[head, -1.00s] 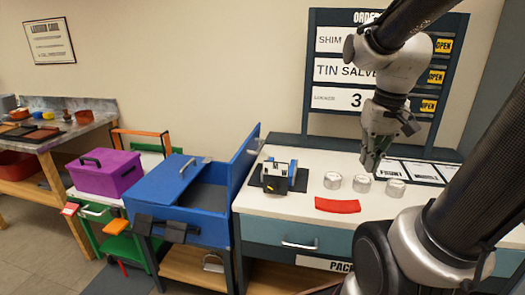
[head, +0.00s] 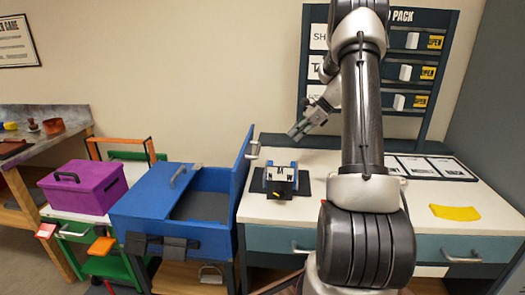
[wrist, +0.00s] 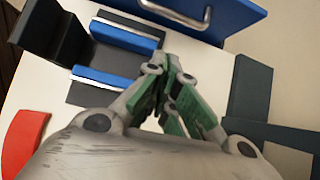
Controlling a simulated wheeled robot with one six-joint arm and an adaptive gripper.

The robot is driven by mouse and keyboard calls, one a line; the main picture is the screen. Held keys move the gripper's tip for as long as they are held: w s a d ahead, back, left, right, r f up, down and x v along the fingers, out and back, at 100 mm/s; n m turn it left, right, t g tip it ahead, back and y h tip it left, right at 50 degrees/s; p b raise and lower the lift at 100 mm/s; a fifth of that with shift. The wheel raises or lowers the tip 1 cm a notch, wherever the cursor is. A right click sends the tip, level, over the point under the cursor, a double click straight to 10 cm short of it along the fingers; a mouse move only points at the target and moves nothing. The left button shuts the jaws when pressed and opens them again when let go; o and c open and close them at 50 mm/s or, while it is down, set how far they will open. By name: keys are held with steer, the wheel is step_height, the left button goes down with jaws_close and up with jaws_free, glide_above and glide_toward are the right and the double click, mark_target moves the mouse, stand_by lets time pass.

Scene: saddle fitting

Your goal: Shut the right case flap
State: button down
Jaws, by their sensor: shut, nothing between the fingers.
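The blue case (head: 205,232) stands left of the white bench. Its left flap (head: 152,188) lies flat over the left part, and the dark inside shows beside it. The right flap (head: 243,172) stands upright at the case's right edge, with a metal handle (head: 254,150) on its bench side. My gripper (head: 293,135) is shut and empty, above the bench to the right of the upright flap and apart from it. In the wrist view the green-padded fingers (wrist: 170,95) are together below the blue flap (wrist: 215,14) and its handle (wrist: 172,13).
A black holder with blue pads (head: 281,181) stands on the bench (head: 262,212) near the case. A red strip (wrist: 22,140) shows in the wrist view. A yellow cloth (head: 455,213) lies at the right. A purple box (head: 83,190) stands left of the case. My arm hides the bench's middle.

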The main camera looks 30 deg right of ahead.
steer(key=shift+m, duration=0.3)
steer(key=x, duration=1)
steer(key=shift+a+f, duration=0.1)
steer(key=shift+a, duration=0.1)
steer(key=shift+w+a, duration=0.65)
steer(key=shift+a, duration=0.35)
steer(key=shift+w+a+f, duration=0.1)
steer(key=shift+w+a, duration=0.3)
steer(key=shift+a, duration=0.15)
steer(key=shift+a, duration=0.1)
